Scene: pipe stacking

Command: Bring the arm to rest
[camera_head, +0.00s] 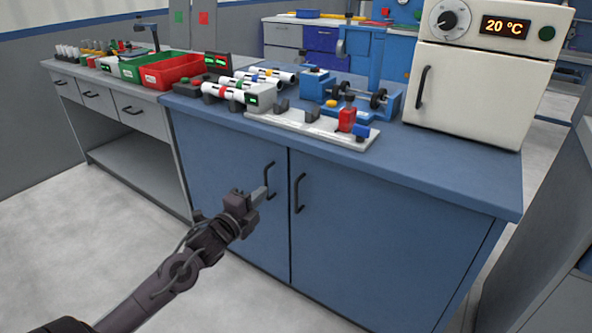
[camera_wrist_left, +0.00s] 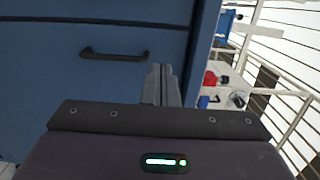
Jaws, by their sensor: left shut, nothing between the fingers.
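My left gripper (camera_head: 260,193) is in front of the blue cabinet doors, below the worktop edge. Its fingers are shut together with nothing between them. It also shows in the left wrist view (camera_wrist_left: 161,85), fingers together, near a dark cabinet handle (camera_wrist_left: 114,54). Several white pipes with coloured bands (camera_head: 238,93) lie on the worktop, apart from the gripper. My right gripper is not in view.
The blue cabinet (camera_head: 390,228) stands close in front. On its worktop are a light rail fixture (camera_head: 310,128), a blue device with rollers (camera_head: 375,99) and a white oven (camera_head: 480,75). Red (camera_head: 172,74) and green bins stand at the left. Floor is clear.

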